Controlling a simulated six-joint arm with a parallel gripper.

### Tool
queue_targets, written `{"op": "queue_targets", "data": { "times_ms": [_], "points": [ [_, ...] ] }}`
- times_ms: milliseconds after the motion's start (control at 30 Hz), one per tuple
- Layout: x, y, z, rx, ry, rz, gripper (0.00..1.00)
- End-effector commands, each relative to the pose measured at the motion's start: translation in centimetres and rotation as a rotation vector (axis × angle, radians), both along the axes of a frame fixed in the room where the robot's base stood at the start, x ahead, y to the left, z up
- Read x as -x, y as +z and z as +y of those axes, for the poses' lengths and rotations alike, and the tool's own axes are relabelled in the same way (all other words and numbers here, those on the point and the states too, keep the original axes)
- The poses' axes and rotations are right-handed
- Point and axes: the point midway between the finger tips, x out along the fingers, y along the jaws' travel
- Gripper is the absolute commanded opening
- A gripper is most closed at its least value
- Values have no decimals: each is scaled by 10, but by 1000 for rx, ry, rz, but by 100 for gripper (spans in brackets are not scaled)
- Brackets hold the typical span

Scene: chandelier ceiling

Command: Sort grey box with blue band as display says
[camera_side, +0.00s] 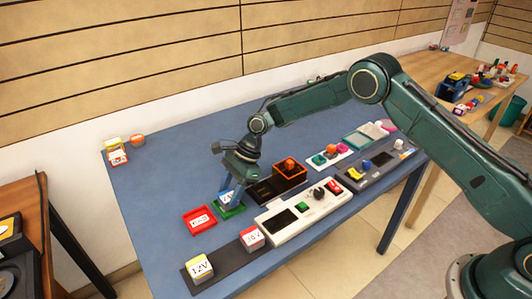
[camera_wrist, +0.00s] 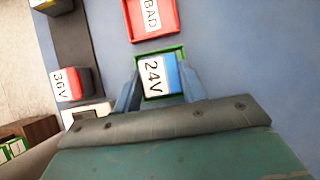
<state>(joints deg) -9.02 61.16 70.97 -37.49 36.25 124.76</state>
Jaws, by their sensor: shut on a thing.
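The box (camera_wrist: 154,78) between my fingers has a white face marked 24V and a blue band; in the side view it shows as a small blue and white block (camera_side: 228,197). My gripper (camera_wrist: 160,90) is shut on it, one finger on each side; it also shows in the side view (camera_side: 235,183). The box is within the outline of the green tray (camera_side: 232,212); I cannot tell whether it touches the floor. The red tray (camera_side: 187,222), marked BAD in the wrist view (camera_wrist: 155,40), is beside it and empty. The display (camera_side: 281,223) on the white console looks dark, with no readable text.
A dark strip (camera_side: 222,262) holds a 12V box (camera_side: 201,267) and a 36V box (camera_side: 252,238). The white console (camera_side: 305,228) has a green button and red switch. A dark unit with an orange box (camera_side: 290,172) stands close behind.

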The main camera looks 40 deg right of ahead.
Motion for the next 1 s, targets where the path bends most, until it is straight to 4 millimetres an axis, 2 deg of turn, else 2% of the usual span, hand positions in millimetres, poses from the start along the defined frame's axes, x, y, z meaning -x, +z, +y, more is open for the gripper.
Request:
{"op": "queue_targets", "data": {
  "times_ms": [667,700,800,1000],
  "points": [
    [0,-4,0,0,0,0,18],
    [0,-4,0,0,0,0,49],
    [0,-4,0,0,0,0,66],
    [0,-4,0,0,0,0,66]
  ]
}}
